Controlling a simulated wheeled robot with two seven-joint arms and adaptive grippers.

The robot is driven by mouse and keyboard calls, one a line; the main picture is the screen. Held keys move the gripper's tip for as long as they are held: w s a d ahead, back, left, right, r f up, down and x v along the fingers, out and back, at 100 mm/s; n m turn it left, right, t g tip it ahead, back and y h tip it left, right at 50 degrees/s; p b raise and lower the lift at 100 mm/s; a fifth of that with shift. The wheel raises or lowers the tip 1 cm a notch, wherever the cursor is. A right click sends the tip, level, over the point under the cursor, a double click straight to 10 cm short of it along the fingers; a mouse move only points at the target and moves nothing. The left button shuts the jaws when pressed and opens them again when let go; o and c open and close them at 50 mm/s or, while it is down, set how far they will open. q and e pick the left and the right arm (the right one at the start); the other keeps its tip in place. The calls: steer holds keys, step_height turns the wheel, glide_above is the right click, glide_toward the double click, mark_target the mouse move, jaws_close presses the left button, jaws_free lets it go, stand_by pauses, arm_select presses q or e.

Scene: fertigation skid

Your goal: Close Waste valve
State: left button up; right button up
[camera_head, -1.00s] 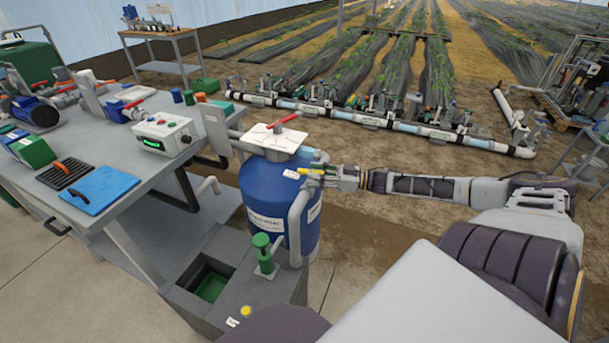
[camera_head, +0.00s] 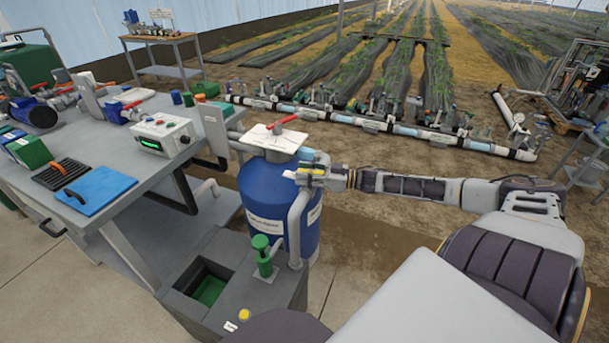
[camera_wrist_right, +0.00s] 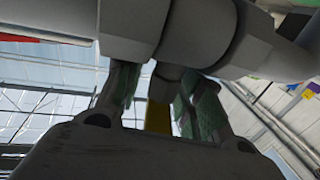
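The blue filter tank (camera_head: 268,205) stands beside the bench, with a grey pipe (camera_head: 297,225) running down its right side. A small yellow lever (camera_head: 312,169) sits near the top of this pipe; I take it for the Waste valve, but its label cannot be read. My right gripper (camera_head: 313,176) is at the lever, reaching in from the right. In the right wrist view, its fingers (camera_wrist_right: 158,95) stand apart with the yellow lever (camera_wrist_right: 157,116) between them and gaps visible. Grey piping lies just beyond the fingertips. The gripper partly hides the lever. My left gripper is out of view.
A red-handled valve (camera_head: 282,124) sits on top of the tank. A grey sump box (camera_head: 225,310) with a green-topped fitting (camera_head: 262,250) stands below. The grey bench (camera_head: 130,185) with a control box (camera_head: 164,134) is on the left. Open floor lies right of the tank.

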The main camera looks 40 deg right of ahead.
steer(key=shift+c, duration=0.4)
steer(key=shift+w+a, duration=0.1)
jaws_close()
